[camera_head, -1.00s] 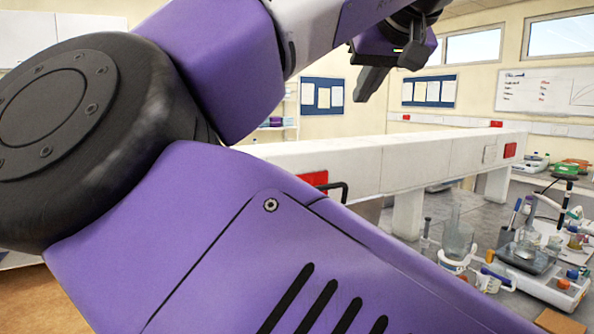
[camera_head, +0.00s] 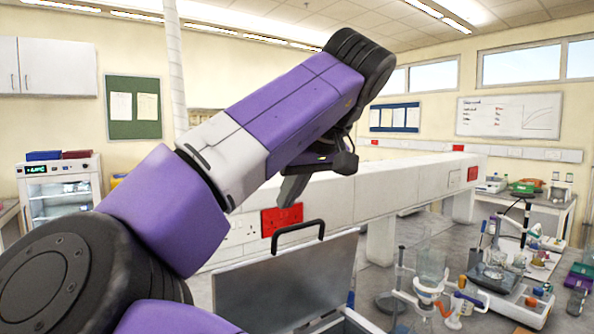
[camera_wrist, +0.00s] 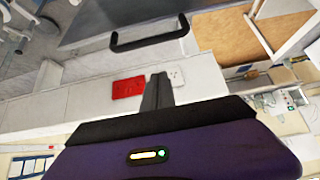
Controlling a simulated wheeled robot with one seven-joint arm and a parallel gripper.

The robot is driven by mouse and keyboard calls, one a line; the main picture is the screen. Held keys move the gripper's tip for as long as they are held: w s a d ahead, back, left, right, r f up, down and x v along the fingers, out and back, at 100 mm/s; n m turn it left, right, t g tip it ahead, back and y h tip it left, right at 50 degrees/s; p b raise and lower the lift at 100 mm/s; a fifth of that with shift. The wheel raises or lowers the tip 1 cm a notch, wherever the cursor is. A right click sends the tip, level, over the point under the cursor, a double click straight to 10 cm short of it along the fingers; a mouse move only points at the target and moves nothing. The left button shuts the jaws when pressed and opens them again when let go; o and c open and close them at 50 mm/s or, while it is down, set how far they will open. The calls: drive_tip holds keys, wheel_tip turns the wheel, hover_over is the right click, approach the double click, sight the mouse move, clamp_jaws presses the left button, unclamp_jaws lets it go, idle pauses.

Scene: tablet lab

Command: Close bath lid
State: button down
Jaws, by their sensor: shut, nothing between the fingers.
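The bath lid (camera_head: 305,280) is a grey panel with a black handle (camera_head: 298,228) along its top edge. It stands raised and tilted at the bottom middle of the head view, above the bath (camera_head: 352,322), which is mostly cut off by the frame edge. My gripper (camera_head: 288,203) is shut and empty, above the handle and apart from it in the picture. In the wrist view my gripper's fingers (camera_wrist: 157,92) are together. The handle (camera_wrist: 148,42) and part of the lid (camera_wrist: 120,14) lie beyond them at the top.
A white trunking beam (camera_head: 400,190) with red sockets (camera_head: 281,218) runs behind the lid. A bench at right carries glassware (camera_head: 432,270) and a balance (camera_head: 492,280). A glass-fronted cabinet (camera_head: 62,190) stands at far left. Open air surrounds my gripper.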

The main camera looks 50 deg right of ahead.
drive_tip(key=shift+s+a+f+p, duration=0.2)
drive_tip(key=shift+s+f+p, duration=0.15)
drive_tip(key=shift+s+f, duration=0.3)
drive_tip(key=shift+s+a+f+p, duration=0.2)
drive_tip(key=shift+s+f+p, duration=0.15)
drive_tip(key=shift+s, duration=0.45)
drive_tip(key=shift+f, duration=0.1)
drive_tip(key=shift+f+b, duration=0.15)
drive_tip(key=shift+b, duration=0.25)
